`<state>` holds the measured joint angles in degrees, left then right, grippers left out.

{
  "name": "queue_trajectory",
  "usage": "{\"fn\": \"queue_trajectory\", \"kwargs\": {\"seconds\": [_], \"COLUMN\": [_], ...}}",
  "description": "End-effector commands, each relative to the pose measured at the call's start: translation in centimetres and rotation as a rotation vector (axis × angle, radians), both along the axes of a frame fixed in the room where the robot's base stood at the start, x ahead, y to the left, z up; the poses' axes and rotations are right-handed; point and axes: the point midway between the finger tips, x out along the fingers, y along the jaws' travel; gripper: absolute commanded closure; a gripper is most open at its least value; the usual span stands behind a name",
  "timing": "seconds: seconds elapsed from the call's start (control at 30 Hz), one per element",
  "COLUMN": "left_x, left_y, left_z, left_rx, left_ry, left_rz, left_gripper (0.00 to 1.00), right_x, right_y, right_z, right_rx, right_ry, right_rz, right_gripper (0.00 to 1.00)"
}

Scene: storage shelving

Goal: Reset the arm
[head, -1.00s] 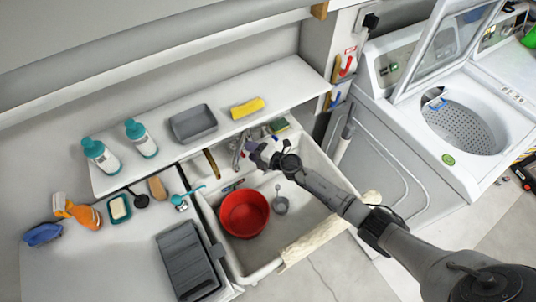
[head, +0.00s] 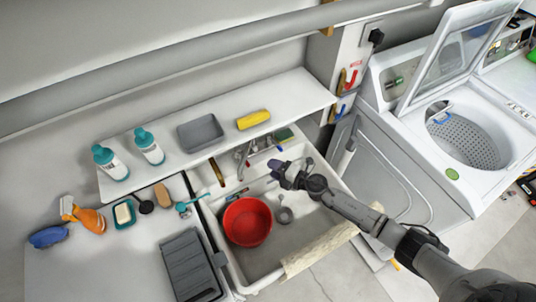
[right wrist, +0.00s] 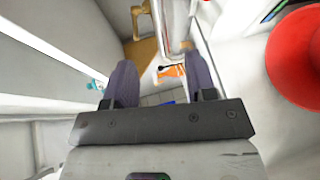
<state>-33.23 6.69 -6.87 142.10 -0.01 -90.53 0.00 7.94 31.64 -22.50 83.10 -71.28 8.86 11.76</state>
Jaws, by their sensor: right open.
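My right arm comes in from the lower right in the head view. Its gripper (head: 277,172) hangs over the upper right part of the white sink (head: 229,276), near the faucet (head: 243,158). In the right wrist view the two purple fingers of this gripper (right wrist: 159,84) stand well apart with nothing between them. The red bowl (head: 247,222) sits in the sink, to the lower left of the gripper and apart from it. It also shows at the right edge of the right wrist view (right wrist: 296,58). My left gripper is in neither current view.
A raised shelf (head: 290,92) behind the sink holds two bottles (head: 110,163), a grey tray (head: 201,133) and a yellow sponge (head: 253,119). A beige cloth (head: 318,249) hangs over the front sink rim. A grey drying rack (head: 188,265) lies left. An open washing machine (head: 440,140) stands right.

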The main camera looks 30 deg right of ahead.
Motion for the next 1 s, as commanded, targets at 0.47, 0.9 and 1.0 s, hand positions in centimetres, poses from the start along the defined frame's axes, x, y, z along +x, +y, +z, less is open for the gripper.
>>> {"fn": "queue_trajectory", "kwargs": {"seconds": [0.47, 0.9, 1.0], "left_x": [0.0, 0.0, 0.0], "left_y": [0.2, 0.1, 0.0], "left_z": [0.0, 0.1, 0.8], "left_rx": [0.008, 0.004, 0.000], "left_ry": [0.000, 0.000, 0.000], "left_rz": [-0.005, -0.003, 0.000], "left_gripper": [0.57, 0.57, 0.57], "right_x": [1.3, -2.1, -6.3], "right_y": [-3.4, -8.0, -5.0], "right_z": [0.8, 10.0, 10.5], "right_rx": [-0.038, 0.462, 0.619], "right_ry": [-0.066, 0.066, 0.287], "right_rz": [-0.219, -1.059, -1.164], "right_gripper": [0.49, 0.49, 0.49]}}
